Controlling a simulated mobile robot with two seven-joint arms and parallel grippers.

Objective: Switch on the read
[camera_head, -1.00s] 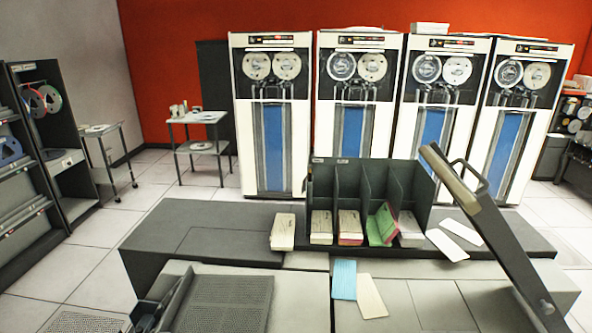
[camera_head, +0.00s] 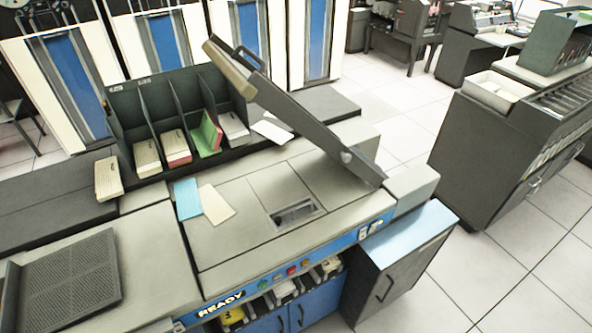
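The card reader machine (camera_head: 255,240) fills the lower middle of the head view, with a grey top and a blue front panel. The word READY (camera_head: 221,305) shows on that panel. Small buttons sit right of the word: a green one (camera_head: 264,283), a red one (camera_head: 291,270) and another one beside it (camera_head: 304,262). A dark lever-like arm (camera_head: 300,115) with a handle slants over the machine's top. Neither of my grippers is in view.
A rack (camera_head: 185,110) with several card stacks stands behind the machine. A blue card (camera_head: 187,198) and a cream card (camera_head: 215,204) lie on its top. A low cabinet (camera_head: 400,260) adjoins its right end.

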